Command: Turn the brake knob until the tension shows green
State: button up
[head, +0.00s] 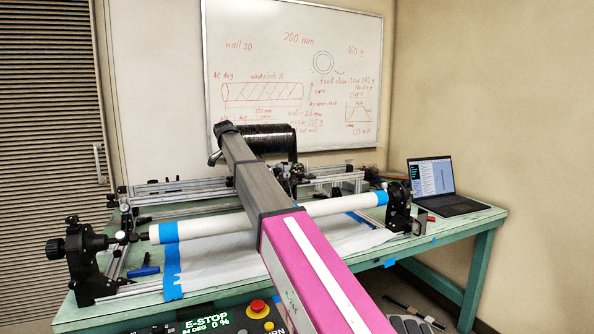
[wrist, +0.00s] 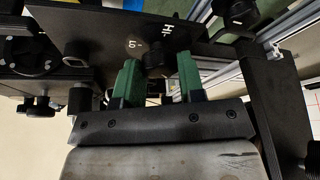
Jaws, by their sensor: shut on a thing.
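In the wrist view, my gripper (wrist: 158,66) has two green fingers, one on each side of a small black knob (wrist: 154,55). The knob stands on a dark plate (wrist: 105,35) marked "Lo" and "Hi", which appear upside down. The fingers are shut on this knob, though their exact contact is partly hidden in shadow. In the head view, my own grey and pink arm reaches towards the black spool (head: 272,138) at the back of the bench and hides the gripper and knob. I cannot make out a tension reading or a green light in either view.
A white tube (head: 220,226) with blue tape spans the green bench (head: 460,240) between black end stands. A laptop (head: 440,185) stands at the right. A panel with a red E-STOP button (head: 258,307) is in front. Metal rails surround the knob.

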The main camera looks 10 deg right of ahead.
jog(key=o, duration=0.8)
jog(key=shift+o, duration=0.2)
jog(key=shift+v, duration=3)
